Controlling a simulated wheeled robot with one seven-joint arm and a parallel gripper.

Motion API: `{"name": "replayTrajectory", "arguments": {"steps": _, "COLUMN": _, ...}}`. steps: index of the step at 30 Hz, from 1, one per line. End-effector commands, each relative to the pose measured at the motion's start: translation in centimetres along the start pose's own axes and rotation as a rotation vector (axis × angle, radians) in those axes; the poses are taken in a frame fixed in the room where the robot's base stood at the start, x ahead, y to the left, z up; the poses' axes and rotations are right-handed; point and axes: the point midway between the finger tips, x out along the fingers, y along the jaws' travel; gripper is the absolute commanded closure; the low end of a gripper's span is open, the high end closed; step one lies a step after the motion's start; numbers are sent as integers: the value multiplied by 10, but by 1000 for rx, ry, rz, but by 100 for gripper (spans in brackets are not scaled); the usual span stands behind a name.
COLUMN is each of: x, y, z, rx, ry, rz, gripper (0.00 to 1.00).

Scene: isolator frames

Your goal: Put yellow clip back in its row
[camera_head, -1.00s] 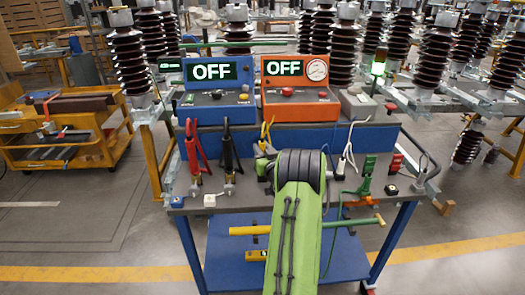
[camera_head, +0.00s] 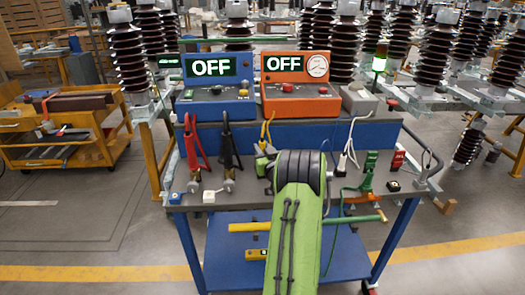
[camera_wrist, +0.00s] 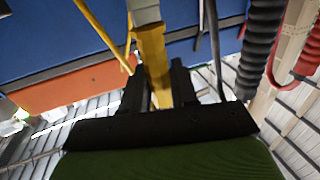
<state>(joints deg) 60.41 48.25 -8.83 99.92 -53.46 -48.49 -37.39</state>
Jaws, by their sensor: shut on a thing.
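The yellow clip (camera_wrist: 153,60) is between the two dark fingers of my gripper (camera_wrist: 160,88) in the wrist view. The fingers are closed on its yellow body, and a grey end piece shows above it. The row holds a red clip (camera_head: 194,150), a black clip (camera_head: 228,150), a white clip (camera_head: 348,155) and a green clip (camera_head: 369,172). I cannot tell whether the yellow clip touches its seat.
A blue box (camera_head: 216,108) and an orange box (camera_head: 300,106) with OFF displays stand behind the row on the bench (camera_head: 240,193).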

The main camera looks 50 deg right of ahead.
Motion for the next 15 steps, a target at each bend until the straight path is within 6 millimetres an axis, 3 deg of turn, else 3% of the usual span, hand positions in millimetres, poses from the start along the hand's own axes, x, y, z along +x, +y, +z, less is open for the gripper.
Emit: {"name": "replayTrajectory", "arguments": {"steps": 15, "x": 0, "y": 0, "z": 10, "rx": -1, "ry": 2, "rz": 0, "gripper": 100}}
